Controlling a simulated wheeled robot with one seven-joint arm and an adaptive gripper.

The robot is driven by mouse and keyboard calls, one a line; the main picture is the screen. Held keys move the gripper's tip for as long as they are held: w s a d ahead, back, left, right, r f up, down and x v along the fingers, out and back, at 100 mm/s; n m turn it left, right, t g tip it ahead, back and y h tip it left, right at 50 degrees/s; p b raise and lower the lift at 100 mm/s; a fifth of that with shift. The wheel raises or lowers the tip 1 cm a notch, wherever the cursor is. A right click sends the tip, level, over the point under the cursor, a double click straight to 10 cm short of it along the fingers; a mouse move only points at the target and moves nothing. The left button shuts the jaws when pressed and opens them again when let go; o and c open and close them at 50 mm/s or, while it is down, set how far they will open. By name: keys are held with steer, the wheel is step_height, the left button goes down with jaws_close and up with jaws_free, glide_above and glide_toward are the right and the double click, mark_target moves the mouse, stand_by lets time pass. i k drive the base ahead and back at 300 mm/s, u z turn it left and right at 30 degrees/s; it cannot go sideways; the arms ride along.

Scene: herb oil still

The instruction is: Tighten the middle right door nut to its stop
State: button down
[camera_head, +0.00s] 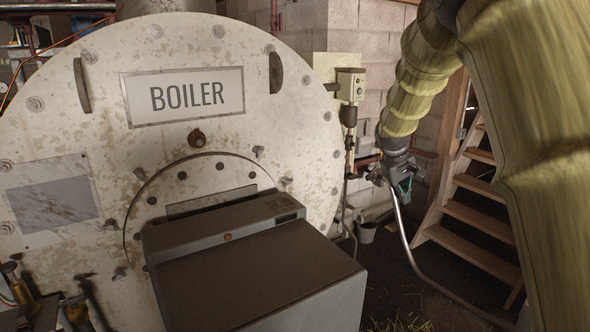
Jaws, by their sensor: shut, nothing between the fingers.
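The boiler's round door (150,190) is set in the pale, rust-flecked boiler front. Small wing-like nuts sit around its rim. One is at the upper right (258,151), and another is lower on the right side (285,182), just above the dark burner housing. The lower one looks like the middle right nut, but the housing hides the rim below it. I cannot tell how tight either is. My gripper (402,187) hangs to the right of the boiler, well apart from the nuts. It is small in view, shut and empty.
The dark burner housing (260,275) juts out in front of the door's lower right. A control box (350,84) is on the wall behind. A bent grey pipe (408,245), a bucket (366,232) and wooden stairs (480,217) are at right. Open floor lies right of the housing.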

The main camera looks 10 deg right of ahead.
mark_target(285, 182)
steer(key=i, duration=0.7)
steer(key=u, duration=0.6)
steer(key=i, duration=0.5)
